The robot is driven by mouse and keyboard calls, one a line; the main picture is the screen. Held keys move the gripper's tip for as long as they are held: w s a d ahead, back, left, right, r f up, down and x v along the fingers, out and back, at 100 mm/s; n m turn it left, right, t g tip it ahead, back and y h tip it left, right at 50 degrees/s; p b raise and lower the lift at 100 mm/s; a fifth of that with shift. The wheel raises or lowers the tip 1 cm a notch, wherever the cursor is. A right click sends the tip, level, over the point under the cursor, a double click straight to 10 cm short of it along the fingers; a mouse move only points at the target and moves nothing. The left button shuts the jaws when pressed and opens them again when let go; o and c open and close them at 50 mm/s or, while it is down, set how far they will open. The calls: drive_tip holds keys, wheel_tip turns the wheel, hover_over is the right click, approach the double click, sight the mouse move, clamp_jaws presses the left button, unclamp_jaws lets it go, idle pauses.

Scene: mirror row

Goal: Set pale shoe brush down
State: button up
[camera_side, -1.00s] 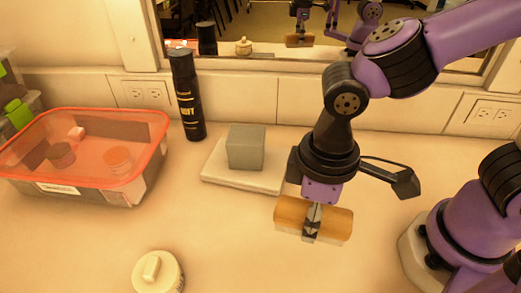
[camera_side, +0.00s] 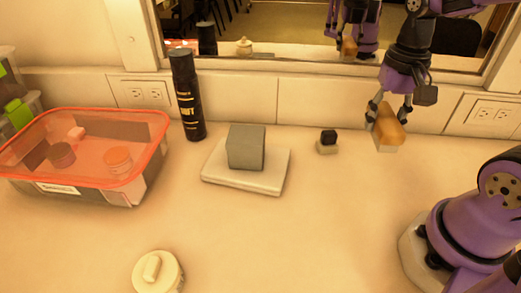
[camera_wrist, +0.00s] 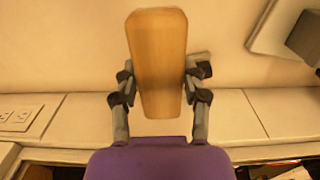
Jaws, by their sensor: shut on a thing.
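The pale shoe brush (camera_side: 390,128) has a tan wooden back and pale bristles below. My gripper (camera_side: 388,110) is shut on it near the back wall, at the right of the side view. The bristles point down; I cannot tell whether they touch the counter. In the wrist view, the wooden back (camera_wrist: 158,60) fills the space between the two fingers of my gripper (camera_wrist: 157,88), and the bristles are hidden.
A small pale block with a black top (camera_side: 328,142) stands left of the brush. Further left are a white slab (camera_side: 225,180) bearing a grey block (camera_side: 246,148), a black can (camera_side: 187,95) and a red-rimmed bin (camera_side: 150,170). A round lidded jar (camera_side: 158,272) stands in front. The wall mirror (camera_side: 290,25) shows reflections.

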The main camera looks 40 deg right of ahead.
sight(390, 108)
drive_tip(key=s+d+f, duration=0.1)
drive_tip(key=d+f, duration=0.1)
drive_tip(key=d, duration=0.1)
drive_tip(key=s+d+f, duration=0.1)
drive_tip(key=d+f, duration=0.1)
drive_tip(key=d, duration=0.2)
drive_tip(key=s+d+f, duration=0.1)
drive_tip(key=d+f, duration=0.2)
drive_tip(key=d, duration=0.1)
drive_tip(key=shift+s+d+f, duration=0.1)
drive_tip(key=shift+d, duration=0.1)
drive_tip(key=shift+f, duration=1.85)
drive_tip(key=shift+f, duration=0.2)
drive_tip(key=o, duration=1.2)
wheel_tip(390, 108, up, 12)
drive_tip(key=w+a+r+n+t, duration=0.1)
drive_tip(key=a, duration=0.2)
drive_tip(key=w+a+r+n, duration=0.1)
drive_tip(key=a, duration=0.2)
drive_tip(key=w+a+r+n+t+h, duration=0.1)
drive_tip(key=a+n, duration=0.1)
drive_tip(key=a, duration=0.1)
drive_tip(key=shift+w+t, duration=0.2)
drive_tip(key=shift+t, duration=0.1)
drive_tip(key=a+r+n+t+y, duration=0.1)
drive_tip(key=a+n+t, duration=0.2)
drive_tip(key=a, duration=0.6)
drive_tip(key=shift+s+n, duration=0.2)
drive_tip(key=shift+n, duration=0.7)
